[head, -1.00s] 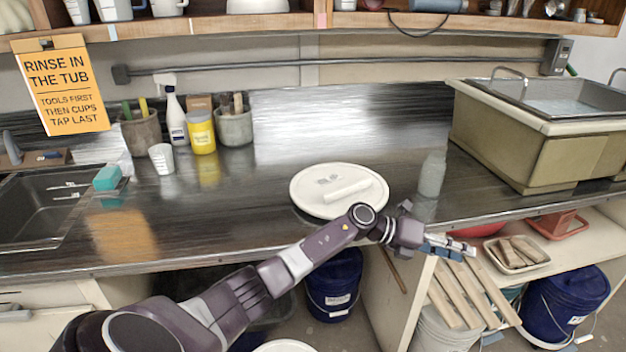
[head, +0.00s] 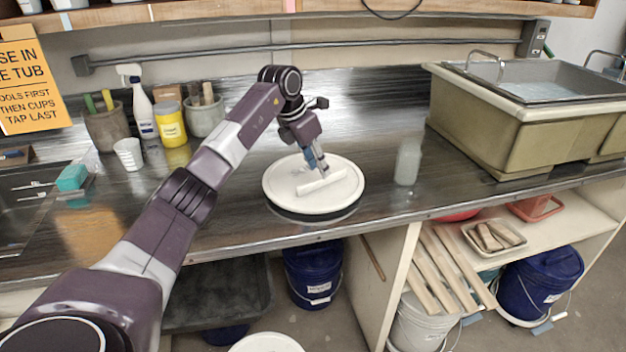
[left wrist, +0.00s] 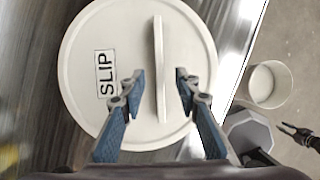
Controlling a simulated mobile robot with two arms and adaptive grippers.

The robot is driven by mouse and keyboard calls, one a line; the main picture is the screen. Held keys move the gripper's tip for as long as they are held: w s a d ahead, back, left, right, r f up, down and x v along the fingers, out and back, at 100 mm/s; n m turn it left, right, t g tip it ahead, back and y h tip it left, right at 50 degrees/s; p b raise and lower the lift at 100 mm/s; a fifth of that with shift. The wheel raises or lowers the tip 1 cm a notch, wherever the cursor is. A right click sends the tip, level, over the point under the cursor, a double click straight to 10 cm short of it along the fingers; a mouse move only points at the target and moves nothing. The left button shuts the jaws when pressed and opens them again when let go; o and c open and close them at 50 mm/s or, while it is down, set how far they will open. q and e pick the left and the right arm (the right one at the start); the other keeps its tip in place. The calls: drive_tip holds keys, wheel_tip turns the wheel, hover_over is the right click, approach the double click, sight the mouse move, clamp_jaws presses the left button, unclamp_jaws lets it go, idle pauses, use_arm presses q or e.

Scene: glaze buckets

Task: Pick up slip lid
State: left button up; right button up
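The slip lid (head: 285,190) is a round white disc with a raised bar handle, lying flat on the dark counter. In the left wrist view the lid (left wrist: 95,35) shows a "SLIP" label, and its handle (left wrist: 159,50) runs up and down the picture. My left gripper (head: 322,172) points down over the handle. In the left wrist view its blue fingers (left wrist: 158,82) are apart, one on each side of the handle, with gaps to it. The fingers appear empty. I cannot tell their exact height above the lid. My right gripper does not clearly show in the head view.
A translucent bottle (head: 408,162) stands right of the lid. A large tub (head: 530,140) is at the counter's right. A spray bottle (head: 140,105), a yellow container (head: 170,125) and a white cup (head: 129,154) stand at left. A blue bucket (head: 313,272) sits below.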

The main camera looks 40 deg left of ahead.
sight(313, 177)
use_arm(q)
drive_tip(key=shift+p+x, duration=0.45)
drive_tip(key=shift+x, duration=1.7)
drive_tip(key=shift+s+f, duration=0.1)
drive_tip(key=shift+f, duration=0.05)
clamp_jaws()
